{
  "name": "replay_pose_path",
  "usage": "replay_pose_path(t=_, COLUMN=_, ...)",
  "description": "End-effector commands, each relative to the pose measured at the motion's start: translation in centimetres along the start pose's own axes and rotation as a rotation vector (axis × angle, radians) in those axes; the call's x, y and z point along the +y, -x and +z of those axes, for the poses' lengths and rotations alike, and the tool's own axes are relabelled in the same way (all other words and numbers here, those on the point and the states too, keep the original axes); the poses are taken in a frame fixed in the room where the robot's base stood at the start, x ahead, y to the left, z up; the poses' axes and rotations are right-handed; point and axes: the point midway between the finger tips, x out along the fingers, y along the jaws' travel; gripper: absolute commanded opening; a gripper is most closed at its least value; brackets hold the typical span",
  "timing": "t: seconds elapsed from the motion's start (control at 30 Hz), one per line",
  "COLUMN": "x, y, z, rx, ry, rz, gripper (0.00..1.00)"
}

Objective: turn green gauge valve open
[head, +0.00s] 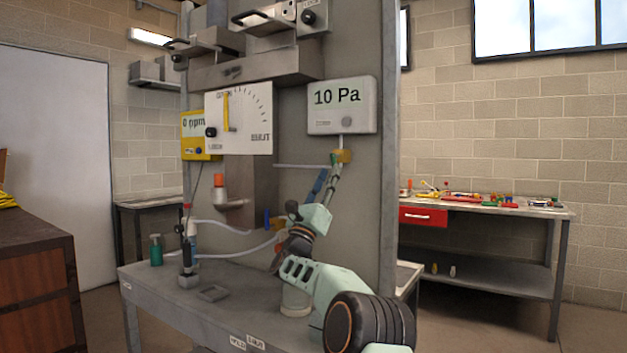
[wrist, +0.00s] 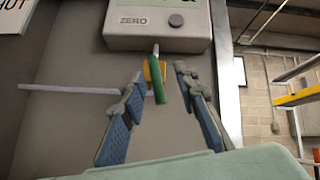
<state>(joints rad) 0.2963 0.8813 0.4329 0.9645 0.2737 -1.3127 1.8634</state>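The green gauge valve handle (wrist: 158,80) is a slim green lever on a brass-yellow fitting (wrist: 147,72), just below the white gauge box (wrist: 155,22). In the head view the gauge (head: 342,98) reads 10 Pa, with the brass fitting (head: 343,156) under it. The lever hangs roughly along the pipe line, slightly tilted. My gripper (wrist: 158,80) is open, its two blue-padded fingers on either side of the lever with gaps visible. In the head view my gripper (head: 330,178) is just under the fitting, partly hiding the lever. Whether a finger touches it is unclear.
A thin white pipe (head: 300,166) runs left from the fitting. A large dial board (head: 250,115), a yellow 0 ppm meter (head: 194,150) and an orange-capped fitting (head: 219,181) sit left on the grey panel. A workbench (head: 540,209) stands behind right.

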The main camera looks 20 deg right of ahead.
Motion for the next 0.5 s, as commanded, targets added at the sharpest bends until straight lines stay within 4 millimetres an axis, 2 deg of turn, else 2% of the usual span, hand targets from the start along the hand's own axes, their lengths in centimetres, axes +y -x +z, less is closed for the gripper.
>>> replay_pose_path(t=0.5, x=-1.7, y=4.9, z=4.8, rx=-0.001, ry=0.001, rz=0.0, gripper=0.28)
